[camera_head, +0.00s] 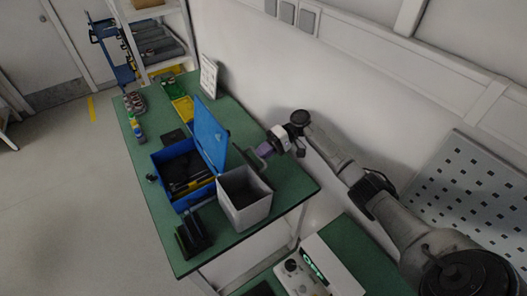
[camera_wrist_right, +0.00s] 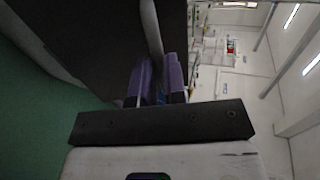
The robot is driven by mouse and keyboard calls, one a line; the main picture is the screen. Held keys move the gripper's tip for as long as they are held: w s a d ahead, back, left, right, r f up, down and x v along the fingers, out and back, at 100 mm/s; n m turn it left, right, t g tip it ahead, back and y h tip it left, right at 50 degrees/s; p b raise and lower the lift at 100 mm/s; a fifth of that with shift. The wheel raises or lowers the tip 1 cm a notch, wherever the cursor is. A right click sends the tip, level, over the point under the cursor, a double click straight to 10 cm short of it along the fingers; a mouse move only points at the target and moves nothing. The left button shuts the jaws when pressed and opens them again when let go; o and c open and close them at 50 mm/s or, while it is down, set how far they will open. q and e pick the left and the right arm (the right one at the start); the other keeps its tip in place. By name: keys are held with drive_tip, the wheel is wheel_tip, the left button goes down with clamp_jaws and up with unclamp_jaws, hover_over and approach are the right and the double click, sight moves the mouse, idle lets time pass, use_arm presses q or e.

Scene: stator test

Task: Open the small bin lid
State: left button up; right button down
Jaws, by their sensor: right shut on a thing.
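The small bin (camera_head: 243,211) is a light grey box near the right edge of the green table in the head view. Its top is open and its inside looks dark. My right gripper (camera_head: 264,151) is just behind and to the right of the bin. In the wrist view its purple fingers (camera_wrist_right: 158,78) are closed around a thin grey edge beside a large dark panel (camera_wrist_right: 85,40). This looks like the bin's lid, but the fingers hide much of it. My left gripper is not in view.
A blue box (camera_head: 167,172) with a raised blue lid (camera_head: 211,132) stands left of the bin and holds tools. A black holder (camera_head: 193,236) sits in front. A white sign (camera_head: 208,75) stands at the back. A white wall lies behind my right arm.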

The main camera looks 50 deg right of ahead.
drive_tip(key=shift+s+f, duration=0.15)
drive_tip(key=shift+f, duration=0.2)
drive_tip(key=c, duration=1.5)
unclamp_jaws()
drive_tip(key=o, duration=0.3)
drive_tip(key=shift+a+r, duration=0.1)
drive_tip(key=shift+o, duration=0.2)
drive_tip(key=b+v, duration=0.1)
drive_tip(key=v, duration=0.6)
drive_tip(key=shift+d+b, duration=0.3)
drive_tip(key=shift+b, duration=0.1)
drive_tip(key=shift+s+r, duration=0.1)
drive_tip(key=shift+r, duration=0.05)
